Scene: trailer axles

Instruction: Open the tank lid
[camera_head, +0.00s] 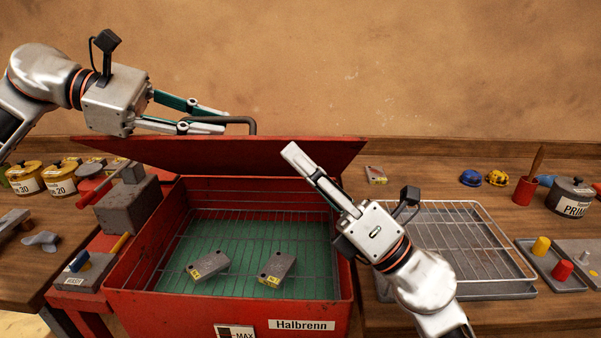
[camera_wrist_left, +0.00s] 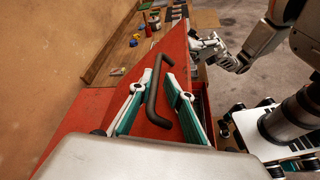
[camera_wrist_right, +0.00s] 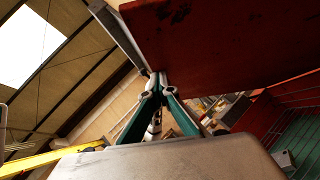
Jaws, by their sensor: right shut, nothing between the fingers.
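The red tank (camera_head: 230,307) stands in front of me with its red lid (camera_head: 240,156) raised and tilted. The lid carries a dark bar handle (camera_head: 240,119), also seen in the left wrist view (camera_wrist_left: 152,100). My left gripper (camera_head: 226,124) is at the handle, its fingers on either side of the bar and seemingly closed on it; the exact contact is hard to see. My right gripper (camera_head: 290,152) is shut and empty at the right end of the lid. In the right wrist view its fingertips (camera_wrist_right: 157,80) are at the edge of the lid's dark red underside (camera_wrist_right: 230,40).
Inside the tank, two grey blocks (camera_head: 207,266) (camera_head: 277,268) lie on a wire rack. A wire rack on a tray (camera_head: 480,240) stands to the right. Yellow tins (camera_head: 60,180) and grey blocks stand left. A dark pot (camera_head: 570,196) and a red cup (camera_head: 524,190) stand far right.

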